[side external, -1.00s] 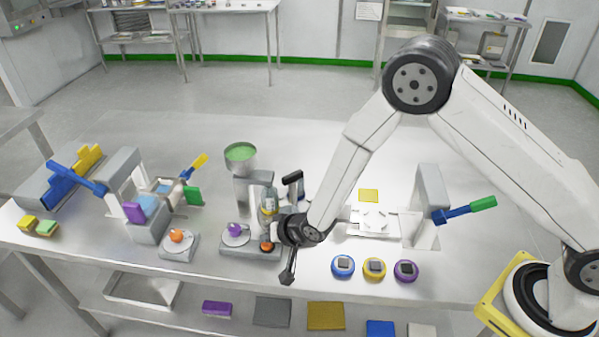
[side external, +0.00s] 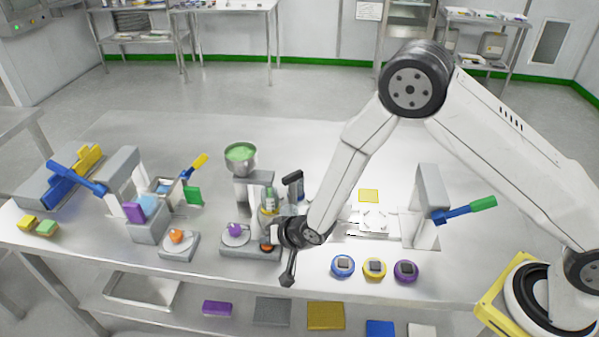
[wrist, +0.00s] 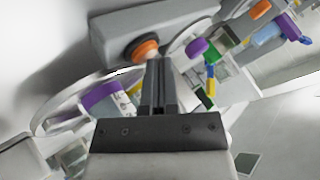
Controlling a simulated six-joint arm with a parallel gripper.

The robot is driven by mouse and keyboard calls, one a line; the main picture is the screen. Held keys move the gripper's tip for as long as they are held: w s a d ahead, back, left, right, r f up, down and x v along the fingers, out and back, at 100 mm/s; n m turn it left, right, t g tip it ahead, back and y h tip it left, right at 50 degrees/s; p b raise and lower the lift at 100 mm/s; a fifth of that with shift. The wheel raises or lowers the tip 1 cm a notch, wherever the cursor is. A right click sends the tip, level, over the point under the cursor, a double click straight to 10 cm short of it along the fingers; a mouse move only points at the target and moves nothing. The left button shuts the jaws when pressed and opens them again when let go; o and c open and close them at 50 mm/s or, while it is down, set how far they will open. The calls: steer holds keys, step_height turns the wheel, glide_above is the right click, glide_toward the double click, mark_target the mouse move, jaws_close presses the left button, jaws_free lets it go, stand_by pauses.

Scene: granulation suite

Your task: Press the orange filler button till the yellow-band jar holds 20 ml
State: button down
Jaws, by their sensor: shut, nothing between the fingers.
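The orange filler button (side external: 266,246) sits on the filler's grey base (side external: 250,254), and the wrist view shows it large at the top (wrist: 140,46). My gripper (wrist: 158,62) is shut and empty, its fingertips at the button's lower right edge in that view; I cannot tell whether they press it. The side view hides the fingertips behind my wrist. The jar (side external: 269,206) stands under the filler's spout, with green at its top and a yellowish part below. Its level cannot be read. The filler's hopper (side external: 240,153) holds green material.
A purple knob (side external: 235,229) on a pale round plate is left of the button. A second station with an orange knob (side external: 176,236) stands further left. Blue, yellow and purple round pieces (side external: 374,268) lie at the front right. A black-topped handle (side external: 293,179) rises behind the jar.

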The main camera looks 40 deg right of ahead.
stand_by(0.7)
steer(key=shift+r, duration=0.8)
steer(key=shift+r, duration=2.5)
steer(key=shift+s+d+r, duration=0.1)
steer(key=shift+d+r, duration=0.1)
steer(key=shift+d, duration=0.05)
steer(key=s+d+r+n+g+h, duration=0.1)
steer(key=s+d+r+n+g, duration=0.1)
steer(key=s+d+r, duration=0.3)
steer(key=s+d+r+n+g+h, duration=0.2)
steer(key=s+d+r+g, duration=0.2)
steer(key=s+d, duration=1)
steer(key=shift+s+r+n, duration=0.35)
steer(key=shift+s+n, duration=0.05)
steer(key=shift+s, duration=0.1)
